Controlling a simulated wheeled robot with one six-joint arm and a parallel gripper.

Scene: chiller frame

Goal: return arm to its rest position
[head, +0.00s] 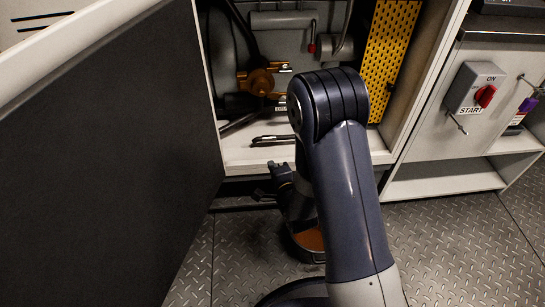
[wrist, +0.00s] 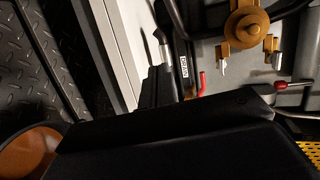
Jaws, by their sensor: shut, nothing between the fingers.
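My arm (head: 345,190) rises in front of the open chiller cabinet (head: 235,160) and bends down at its elbow. My gripper (head: 263,194) is partly hidden behind the arm, low in front of the cabinet's bottom edge. In the wrist view its dark fingers (wrist: 158,88) show beyond the black wrist body. The fingers are shut with nothing held.
A large dark cabinet door (head: 100,160) stands open at left. Inside are a brass-coloured valve (head: 261,82), pipes and a yellow perforated panel (head: 390,55). A red switch (head: 485,95) is at right. Floor at right is clear.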

